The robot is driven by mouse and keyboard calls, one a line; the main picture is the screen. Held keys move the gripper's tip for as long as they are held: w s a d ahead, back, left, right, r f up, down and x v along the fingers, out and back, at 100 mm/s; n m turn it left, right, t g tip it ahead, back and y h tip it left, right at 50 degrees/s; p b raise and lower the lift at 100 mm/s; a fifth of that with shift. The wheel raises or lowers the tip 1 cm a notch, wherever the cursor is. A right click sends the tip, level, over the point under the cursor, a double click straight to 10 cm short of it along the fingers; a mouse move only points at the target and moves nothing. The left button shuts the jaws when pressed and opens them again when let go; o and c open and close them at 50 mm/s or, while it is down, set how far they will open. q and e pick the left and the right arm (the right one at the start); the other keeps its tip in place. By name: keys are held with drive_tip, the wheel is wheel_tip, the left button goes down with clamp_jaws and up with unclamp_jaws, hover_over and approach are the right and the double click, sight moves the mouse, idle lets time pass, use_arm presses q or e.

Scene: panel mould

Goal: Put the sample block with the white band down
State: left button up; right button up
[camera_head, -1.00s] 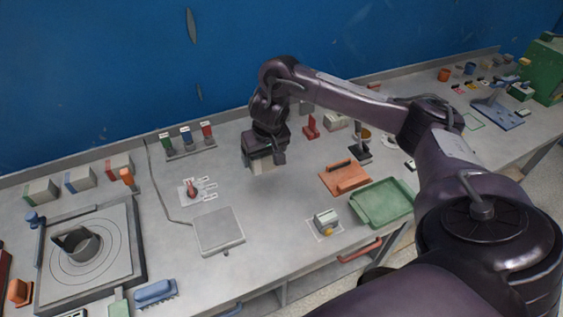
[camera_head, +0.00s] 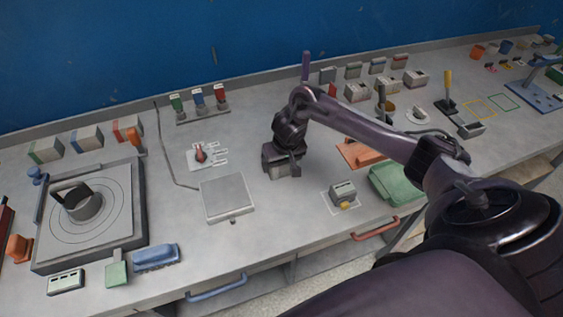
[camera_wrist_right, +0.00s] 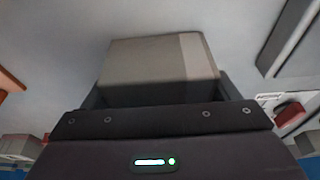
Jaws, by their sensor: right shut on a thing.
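My right gripper (camera_head: 283,168) is low over the bench, to the right of and a little behind the square grey plate (camera_head: 228,196). In the right wrist view it is shut on the sample block (camera_wrist_right: 143,66), a grey box with a paler white band (camera_wrist_right: 198,57) near its right end. The block is mostly hidden by the gripper in the head view. Grey bench surface shows beyond the block; I cannot tell whether they touch. My left gripper is not in view.
A small grey device (camera_head: 343,193) sits right of the gripper in front. An orange board (camera_head: 358,153) and green tray (camera_head: 392,186) lie farther right, partly behind my arm. A red-knobbed switch (camera_head: 201,153) is left. Bare bench surrounds the gripper.

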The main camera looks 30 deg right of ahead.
sight(285, 163)
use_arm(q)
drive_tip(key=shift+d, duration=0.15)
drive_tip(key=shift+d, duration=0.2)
use_arm(e)
drive_tip(key=o, duration=1.1)
drive_tip(key=shift+f, duration=0.15)
drive_tip(key=p+v, duration=0.1)
drive_tip(key=v, duration=0.6)
drive_tip(key=shift+w, duration=0.1)
drive_tip(key=p+v, duration=0.3)
drive_tip(key=v, duration=0.1)
drive_tip(key=shift+r, duration=0.3)
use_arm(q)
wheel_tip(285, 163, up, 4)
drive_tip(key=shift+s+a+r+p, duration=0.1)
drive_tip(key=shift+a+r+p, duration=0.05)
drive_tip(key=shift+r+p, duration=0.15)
use_arm(e)
drive_tip(key=shift+s+r, duration=0.3)
drive_tip(key=shift+r, duration=0.1)
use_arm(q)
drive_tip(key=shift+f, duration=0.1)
use_arm(e)
drive_tip(key=shift+f, duration=0.15)
